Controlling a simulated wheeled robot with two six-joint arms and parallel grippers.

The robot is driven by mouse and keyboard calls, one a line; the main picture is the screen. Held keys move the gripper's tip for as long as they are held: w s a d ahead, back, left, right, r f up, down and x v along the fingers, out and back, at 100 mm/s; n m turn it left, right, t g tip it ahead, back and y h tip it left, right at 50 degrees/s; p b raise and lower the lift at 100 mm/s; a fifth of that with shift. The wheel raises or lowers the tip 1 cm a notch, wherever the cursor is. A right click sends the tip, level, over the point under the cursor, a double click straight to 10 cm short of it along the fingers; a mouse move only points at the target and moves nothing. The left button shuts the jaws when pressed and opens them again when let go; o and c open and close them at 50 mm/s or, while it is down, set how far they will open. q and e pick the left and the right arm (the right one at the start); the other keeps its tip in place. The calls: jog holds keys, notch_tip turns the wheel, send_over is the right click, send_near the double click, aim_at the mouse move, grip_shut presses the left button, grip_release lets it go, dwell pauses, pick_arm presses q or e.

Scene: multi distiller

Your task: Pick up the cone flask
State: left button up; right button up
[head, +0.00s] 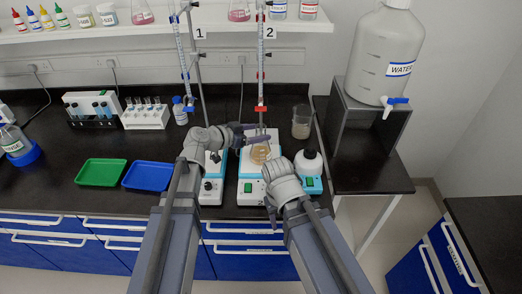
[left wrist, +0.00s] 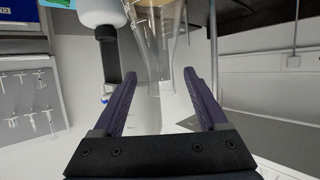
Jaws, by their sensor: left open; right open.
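The cone flask (head: 260,153) holds a light brown liquid and stands on the right-hand white stirrer (head: 252,187), under the burette (head: 261,70) marked 2. My left gripper (head: 255,132) is at the flask's upper part, with its fingers pointing right. In the left wrist view a clear glass shape, apparently the flask (left wrist: 168,50), shows between and beyond the open fingers (left wrist: 163,78). I cannot tell whether they touch it. My right gripper (head: 271,212) is open and empty, low in front of the stirrer.
Another stirrer (head: 212,187) and burette (head: 185,60) stand to the left. Green (head: 101,172) and blue (head: 149,176) trays lie further left. A water tank (head: 385,55) stands right.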

pick_arm(q)
jog(key=b+x, duration=0.1)
jog(key=x, duration=0.4)
jog(key=shift+w+b, duration=0.1)
jog(key=shift+b, duration=0.3)
jog(key=shift+r, duration=0.15)
jog(key=shift+c, duration=0.4)
grip_shut()
dwell(0.5)
